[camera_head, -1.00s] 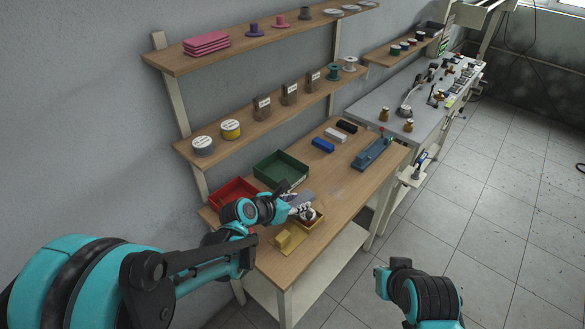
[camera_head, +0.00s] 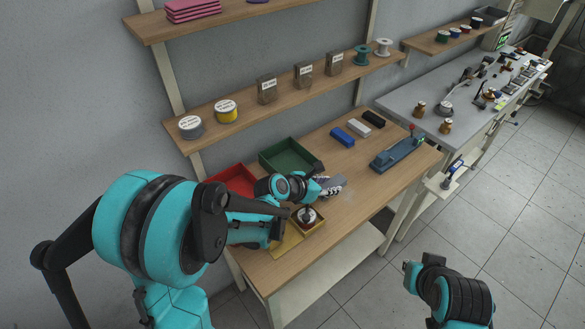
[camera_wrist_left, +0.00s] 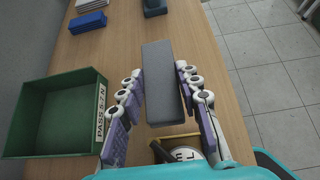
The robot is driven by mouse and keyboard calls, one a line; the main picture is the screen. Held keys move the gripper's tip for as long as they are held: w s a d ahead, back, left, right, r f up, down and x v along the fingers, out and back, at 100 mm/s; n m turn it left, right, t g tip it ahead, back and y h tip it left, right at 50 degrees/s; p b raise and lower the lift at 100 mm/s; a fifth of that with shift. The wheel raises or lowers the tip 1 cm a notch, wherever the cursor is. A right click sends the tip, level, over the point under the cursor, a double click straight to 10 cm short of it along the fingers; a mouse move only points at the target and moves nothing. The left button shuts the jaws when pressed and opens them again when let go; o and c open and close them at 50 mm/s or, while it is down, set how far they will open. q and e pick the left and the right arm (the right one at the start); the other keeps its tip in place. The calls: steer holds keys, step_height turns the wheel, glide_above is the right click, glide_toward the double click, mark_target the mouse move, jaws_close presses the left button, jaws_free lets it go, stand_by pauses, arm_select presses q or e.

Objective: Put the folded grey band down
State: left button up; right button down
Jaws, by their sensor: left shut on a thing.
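The folded grey band (camera_wrist_left: 162,75) is a long flat grey block. In the left wrist view it lies lengthwise between the two purple-padded fingers of my left gripper (camera_wrist_left: 160,98), which is shut on it. In the head view the band (camera_head: 336,186) sticks out to the right of my left gripper (camera_head: 324,187), over the wooden bench (camera_head: 350,205). I cannot tell whether its underside touches the wood. Part of my right arm shows at the lower right of the head view, away from the bench; its fingers do not show.
A green bin (camera_head: 272,156) and a red bin (camera_head: 238,172) stand behind my left gripper. A yellow tray (camera_head: 284,246) holds a round item (camera_head: 307,216). Blue (camera_head: 342,136), white and black blocks and a blue fixture (camera_head: 396,154) lie farther right. Bare wood lies between.

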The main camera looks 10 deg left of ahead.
arm_select(q)
steer(key=w+a+b, duration=0.1)
steer(key=w+a, duration=0.2)
steer(key=a, duration=0.1)
steer(key=w+a+f+b, duration=0.1)
steer(key=w+a, duration=0.3)
steer(key=a, duration=0.1)
steer(key=w+a+b, duration=0.1)
steer(key=w+a, duration=0.3)
steer(key=a, duration=0.1)
steer(key=shift+a+f, duration=0.1)
steer(key=shift+f, duration=0.05)
steer(key=shift+s+f+b, duration=0.1)
steer(key=shift+f+b, duration=0.45)
steer(key=shift+f, duration=0.25)
steer(key=shift+a+f+b, duration=0.1)
steer(key=shift+f+b, duration=0.95)
steer(key=shift+f, duration=0.95)
steer(key=shift+f, duration=0.2)
steer(key=o, duration=1.2)
steer(key=shift+o, duration=0.2)
steer(key=shift+r, duration=0.15)
